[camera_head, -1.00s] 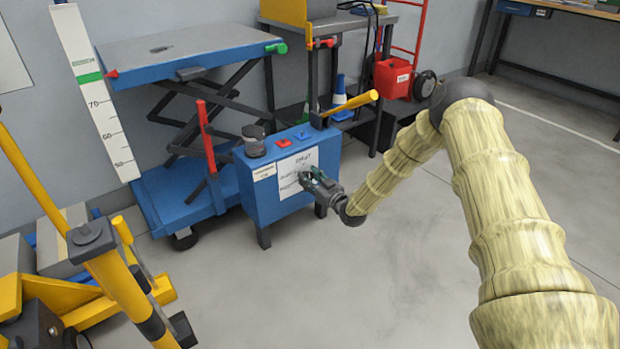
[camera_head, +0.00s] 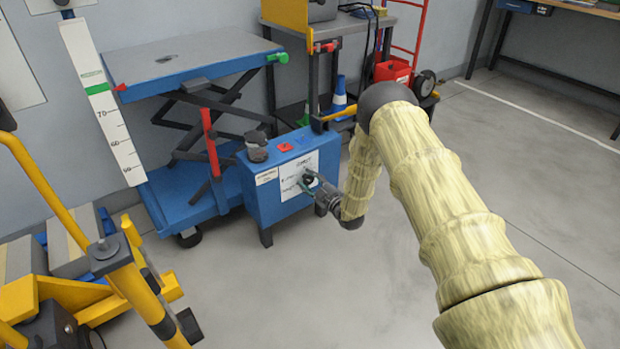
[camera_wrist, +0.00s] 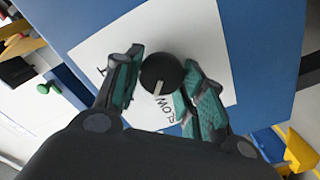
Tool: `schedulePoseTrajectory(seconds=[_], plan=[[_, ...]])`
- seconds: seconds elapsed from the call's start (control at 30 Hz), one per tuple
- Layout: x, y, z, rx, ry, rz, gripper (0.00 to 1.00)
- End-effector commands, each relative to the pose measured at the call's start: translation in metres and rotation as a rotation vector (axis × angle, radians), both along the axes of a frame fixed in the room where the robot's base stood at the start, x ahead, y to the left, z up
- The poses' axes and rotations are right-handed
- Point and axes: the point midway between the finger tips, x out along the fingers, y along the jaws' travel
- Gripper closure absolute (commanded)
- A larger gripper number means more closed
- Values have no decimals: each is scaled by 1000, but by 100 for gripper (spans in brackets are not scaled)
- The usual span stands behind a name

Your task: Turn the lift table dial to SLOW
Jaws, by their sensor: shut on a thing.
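The dial (camera_wrist: 158,72) is a round black knob with a pale pointer line, on a white label sheet (camera_wrist: 95,50) on a blue control box (camera_head: 262,202). In the wrist view the pointer line faces down the picture, toward the word SLOW (camera_wrist: 167,108). Another marking at the left of the sheet is partly covered. My gripper (camera_wrist: 160,82) has its teal finger pads on either side of the knob and is shut on it. In the head view my gripper (camera_head: 309,181) is at the box front, and the dial is mostly hidden there.
The blue lift table (camera_head: 185,58) stands behind the box, with a red lever (camera_head: 209,142) beside it. A dark knob (camera_head: 256,146) and a red button (camera_head: 285,147) are on the box top. A yellow-framed cart (camera_head: 60,300) is at lower left. Floor before the box is clear.

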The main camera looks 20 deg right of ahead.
Motion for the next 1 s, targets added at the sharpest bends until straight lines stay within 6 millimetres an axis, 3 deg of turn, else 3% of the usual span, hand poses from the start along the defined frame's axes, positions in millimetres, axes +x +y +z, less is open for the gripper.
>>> schedulePoseTrajectory(seconds=[0.4, 0.97, 1.0], plan=[[0, 0, -1, -186, -67, -1, 84], [-1, -1, -2, -213, -75, -2, 84], [-1, -1, -2, -213, -75, -2, 56]])
